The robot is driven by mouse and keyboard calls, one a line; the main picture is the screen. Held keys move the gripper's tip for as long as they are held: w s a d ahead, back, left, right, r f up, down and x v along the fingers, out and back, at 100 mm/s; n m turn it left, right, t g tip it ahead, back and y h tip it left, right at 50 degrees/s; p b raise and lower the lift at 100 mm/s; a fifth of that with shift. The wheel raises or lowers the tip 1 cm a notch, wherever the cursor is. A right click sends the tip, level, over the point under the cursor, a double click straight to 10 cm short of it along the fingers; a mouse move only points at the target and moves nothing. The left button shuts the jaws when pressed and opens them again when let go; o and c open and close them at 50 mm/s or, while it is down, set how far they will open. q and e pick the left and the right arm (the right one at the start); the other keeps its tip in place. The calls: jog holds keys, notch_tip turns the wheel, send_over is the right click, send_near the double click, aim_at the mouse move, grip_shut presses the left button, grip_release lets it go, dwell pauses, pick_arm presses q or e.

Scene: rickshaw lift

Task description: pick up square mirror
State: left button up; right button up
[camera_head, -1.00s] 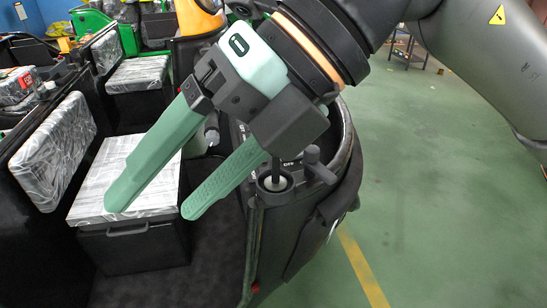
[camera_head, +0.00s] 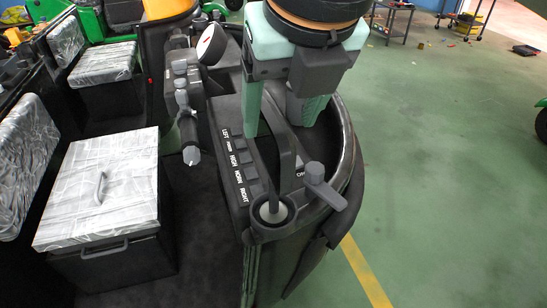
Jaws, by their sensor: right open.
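No square mirror can be made out for certain. A thin dark upright piece (camera_head: 287,165) stands by the grey cup-like socket (camera_head: 272,212) on the vehicle's dashboard; I cannot tell whether it is a mirror seen edge-on. My right gripper (camera_head: 279,122) points down over the dashboard, its green fingers apart. The dark piece's upper part lies between the fingers in the picture; contact cannot be told. A round pale disc (camera_head: 212,43) stands on the dashboard further back. My left gripper is not in view.
The dashboard (camera_head: 228,185) has labelled buttons, a grey lever (camera_head: 322,186) and a handlebar grip (camera_head: 188,135). A plastic-wrapped seat box (camera_head: 110,185) stands at left. Green floor (camera_head: 450,160) lies open at right, with a cart (camera_head: 393,20) at the back.

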aim_at(274, 173)
jog(key=shift+s+p+x, duration=0.15)
jog(key=shift+p+x, duration=0.1)
jog(key=shift+x, duration=1.3)
jog(key=shift+s+p+x, duration=0.1)
jog(key=shift+p+x, duration=0.15)
jog(key=shift+x, duration=1.3)
jog(key=shift+f, duration=0.1)
jog(key=shift+c, duration=0.3)
grip_shut()
